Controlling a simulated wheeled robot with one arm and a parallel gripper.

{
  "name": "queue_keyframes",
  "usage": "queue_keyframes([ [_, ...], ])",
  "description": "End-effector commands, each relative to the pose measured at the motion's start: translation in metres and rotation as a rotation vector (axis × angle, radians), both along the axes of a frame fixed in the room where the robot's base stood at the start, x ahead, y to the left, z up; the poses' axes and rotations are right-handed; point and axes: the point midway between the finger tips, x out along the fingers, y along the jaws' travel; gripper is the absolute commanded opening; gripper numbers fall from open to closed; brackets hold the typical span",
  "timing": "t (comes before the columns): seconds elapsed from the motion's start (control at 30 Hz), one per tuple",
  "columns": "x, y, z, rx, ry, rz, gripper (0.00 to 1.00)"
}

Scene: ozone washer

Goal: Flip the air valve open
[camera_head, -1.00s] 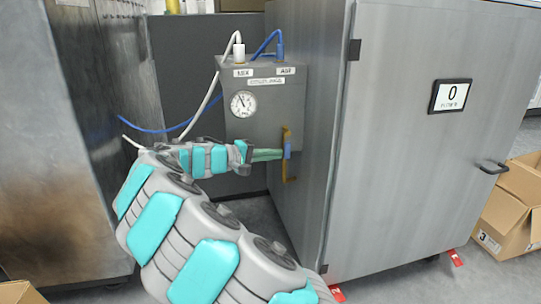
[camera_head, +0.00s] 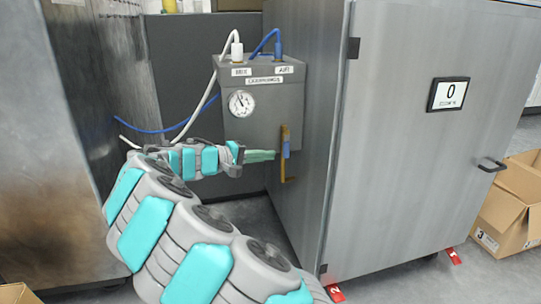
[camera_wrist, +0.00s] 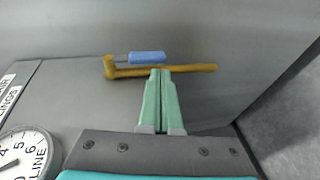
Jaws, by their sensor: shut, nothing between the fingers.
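The air valve is a brass pipe (camera_head: 284,166) with a short blue handle (camera_head: 287,149), on the right side of the grey box under the AIR label. In the wrist view, the brass pipe (camera_wrist: 193,68) runs across the picture. The blue handle (camera_wrist: 147,57) lies along it, just above it. My gripper (camera_head: 275,155) is shut and empty, its green fingers pointing at the pipe from the left. In the wrist view, the fingertips (camera_wrist: 159,71) overlap the pipe's lower edge below the handle's right end. I cannot tell if they touch.
The grey box (camera_head: 261,122) carries a gauge (camera_head: 242,103) and white and blue hoses on top. A large steel cabinet (camera_head: 420,150) stands close on the right, another steel cabinet (camera_head: 60,150) on the left. Cardboard boxes (camera_head: 510,205) lie at the far right.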

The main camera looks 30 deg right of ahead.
Motion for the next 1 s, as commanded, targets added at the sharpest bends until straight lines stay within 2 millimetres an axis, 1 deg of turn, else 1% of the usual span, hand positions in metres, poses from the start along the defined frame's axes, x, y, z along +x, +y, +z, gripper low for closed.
queue_keyframes([
  [0.1,0.003,0.023,0.000,-0.001,-0.001,0.009,0.00],
  [0.3,0.002,0.068,0.000,-0.002,0.000,0.009,0.00],
  [0.4,0.002,0.086,0.000,0.000,-0.001,0.007,0.00],
  [0.5,0.002,0.100,0.001,0.000,-0.003,0.009,0.00],
  [0.6,0.002,0.108,0.000,0.000,-0.003,0.008,0.00],
  [0.7,0.001,0.113,0.000,-0.001,-0.001,0.005,0.00],
  [1.0,0.001,0.114,0.000,-0.001,-0.001,0.004,0.00],
])
